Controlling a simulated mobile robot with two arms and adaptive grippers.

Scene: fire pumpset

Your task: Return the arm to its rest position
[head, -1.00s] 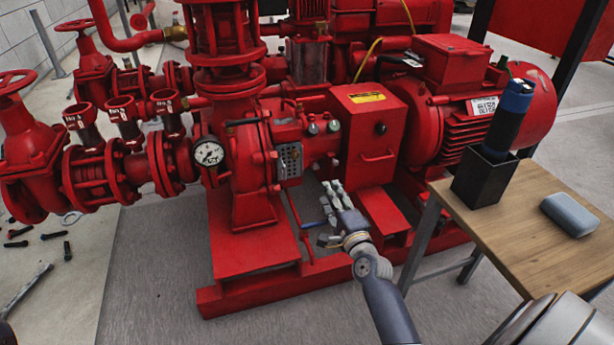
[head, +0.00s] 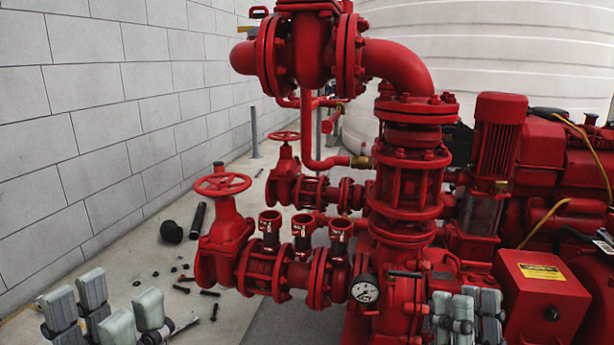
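My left gripper (head: 105,312) is at the lower left, over the floor, with grey finger pads. Its pads stand in two groups with a gap between them, and I see nothing held. My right gripper (head: 466,312) is at the lower right, in front of the red pumpset (head: 405,225). Its grey pads overlap closely in this view, so I cannot tell how far they are apart. I see no object in it. The lower parts of both grippers are cut off by the bottom edge, and neither forearm is clearly visible.
A red handwheel valve (head: 222,240) and pipes stand between my grippers. A pressure gauge (head: 364,290) is left of my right gripper. Dark loose parts and a black cylinder (head: 198,221) lie on the floor. A block wall (head: 100,120) is at left, a white tank (head: 480,60) behind.

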